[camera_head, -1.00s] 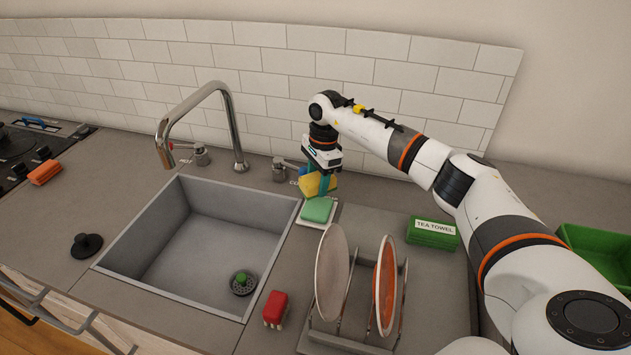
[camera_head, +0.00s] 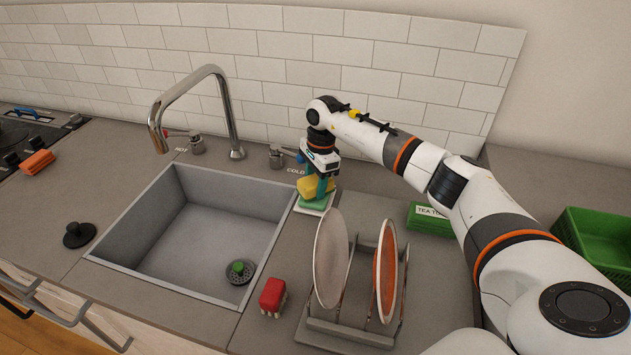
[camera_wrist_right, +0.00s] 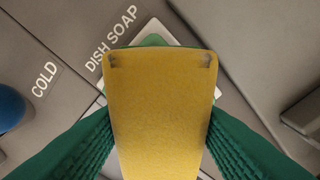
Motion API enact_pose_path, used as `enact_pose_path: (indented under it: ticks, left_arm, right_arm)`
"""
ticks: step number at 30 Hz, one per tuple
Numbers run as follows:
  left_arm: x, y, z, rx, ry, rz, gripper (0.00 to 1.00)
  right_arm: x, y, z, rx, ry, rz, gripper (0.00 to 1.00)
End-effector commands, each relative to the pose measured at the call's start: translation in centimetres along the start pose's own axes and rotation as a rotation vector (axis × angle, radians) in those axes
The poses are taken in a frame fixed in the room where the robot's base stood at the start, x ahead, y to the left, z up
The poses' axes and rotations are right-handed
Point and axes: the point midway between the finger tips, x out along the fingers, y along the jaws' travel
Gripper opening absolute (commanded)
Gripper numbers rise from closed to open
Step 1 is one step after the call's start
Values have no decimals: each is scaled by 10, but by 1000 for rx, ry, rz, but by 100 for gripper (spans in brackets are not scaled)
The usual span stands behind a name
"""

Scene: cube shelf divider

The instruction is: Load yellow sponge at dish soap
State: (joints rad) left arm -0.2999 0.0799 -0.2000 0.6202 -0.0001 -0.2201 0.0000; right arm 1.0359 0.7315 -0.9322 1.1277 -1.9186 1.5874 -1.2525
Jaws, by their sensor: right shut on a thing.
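My right gripper (camera_head: 317,184) is shut on the yellow sponge (camera_head: 315,188) and holds it upright over a green sponge (camera_head: 313,203) on a white tray (camera_head: 325,208), right of the sink's back corner. In the right wrist view the yellow sponge (camera_wrist_right: 160,105) fills the middle between the two green fingers. Behind it show a white tray edge (camera_wrist_right: 150,30), a bit of green and the words DISH SOAP (camera_wrist_right: 111,38) on the counter. I cannot tell whether the yellow sponge touches the green one. My left gripper is not in view.
The cold tap (camera_head: 277,155) and faucet (camera_head: 233,115) stand behind the sink (camera_head: 195,225). A rack with plates (camera_head: 345,330) stands in front of the tray.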

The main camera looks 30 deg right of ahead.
Motion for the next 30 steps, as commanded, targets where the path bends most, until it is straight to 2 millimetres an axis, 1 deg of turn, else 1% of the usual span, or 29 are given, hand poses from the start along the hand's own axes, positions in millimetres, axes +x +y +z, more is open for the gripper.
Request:
enact_pose_path:
  ticks: [22, 23, 24, 26, 27, 30]
  left_arm:
    - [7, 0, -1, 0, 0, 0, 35]
    - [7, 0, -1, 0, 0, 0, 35]
    - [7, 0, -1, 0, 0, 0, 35]
    - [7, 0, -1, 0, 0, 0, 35]
    - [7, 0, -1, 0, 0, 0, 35]
    - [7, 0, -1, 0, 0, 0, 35]
  right_arm:
    - [8, 0, 1, 0, 0, 0, 28]
    - [8, 0, 1, 0, 0, 0, 48]
    - [7, 0, 1, 0, 0, 0, 55]
    - [7, 0, 1, 0, 0, 0, 65]
    - [7, 0, 1, 0, 0, 0, 71]
    - [7, 0, 1, 0, 0, 0, 72]
